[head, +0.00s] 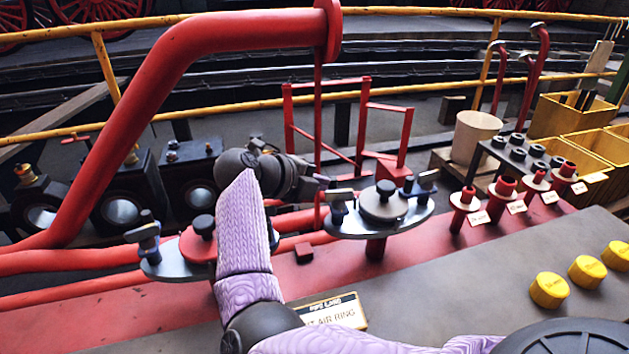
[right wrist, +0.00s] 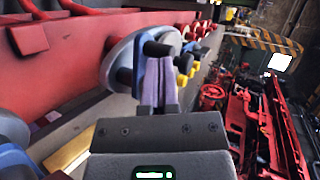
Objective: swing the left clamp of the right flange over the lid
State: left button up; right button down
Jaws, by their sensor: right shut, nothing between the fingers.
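The right flange (head: 398,227) is a grey oval plate on a red stub. A grey round lid (head: 383,207) with a black knob lies on its middle. Its left clamp (head: 342,213), blue-grey with a dark top, stands at the plate's left end, and its right clamp (head: 427,184) at the other end. My right gripper (head: 326,184) is shut and empty, its tips beside the left clamp. In the right wrist view, the shut fingers (right wrist: 159,82) reach to a blue clamp part (right wrist: 124,77) at the flange (right wrist: 118,52); whether they touch is unclear. My left gripper is out of view.
A left flange (head: 165,268) with a red lid (head: 198,245) stands partly behind my right arm. A thick red pipe (head: 190,60) arches at left. Red capped stubs (head: 503,190) and yellow caps (head: 549,290) stand to the right. A sign (head: 335,310) lies in front.

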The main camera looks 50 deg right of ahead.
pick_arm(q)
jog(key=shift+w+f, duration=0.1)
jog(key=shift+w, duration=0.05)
pick_arm(e)
jog(key=shift+d, duration=0.1)
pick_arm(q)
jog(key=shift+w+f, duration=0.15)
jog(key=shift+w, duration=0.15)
pick_arm(e)
jog(key=shift+d+m+g, duration=0.1)
jog(key=shift+m+g, duration=0.5)
